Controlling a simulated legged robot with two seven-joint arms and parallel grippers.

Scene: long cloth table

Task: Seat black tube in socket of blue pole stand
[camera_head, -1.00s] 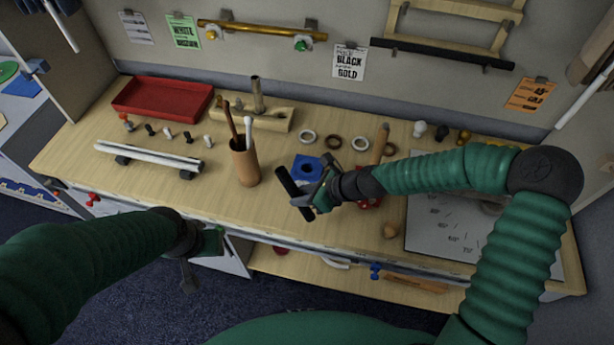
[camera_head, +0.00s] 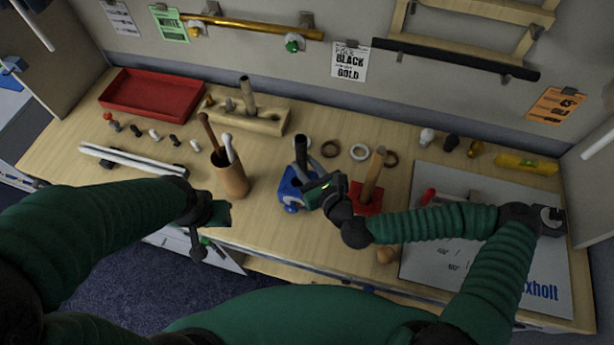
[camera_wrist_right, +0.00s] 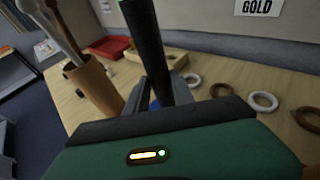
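The black tube (camera_head: 301,152) stands nearly upright over the blue pole stand (camera_head: 289,188). In the right wrist view the tube (camera_wrist_right: 145,40) runs down between the fingers, with a sliver of blue behind it. My right gripper (camera_head: 308,184) is shut on the tube low down, in front of the stand. The gripper hides the tube's lower end and the socket, so I cannot tell whether the tube is inside it. My left gripper (camera_head: 207,228) hangs empty at the table's front edge; its finger opening is unclear.
A red stand with a wooden pole (camera_head: 372,176) is close on the right. A brown cup holding sticks (camera_head: 231,178) stands to the left. Rings (camera_head: 359,152) lie behind. A grey board (camera_head: 480,235) covers the right side. A red tray (camera_head: 152,94) is at the back left.

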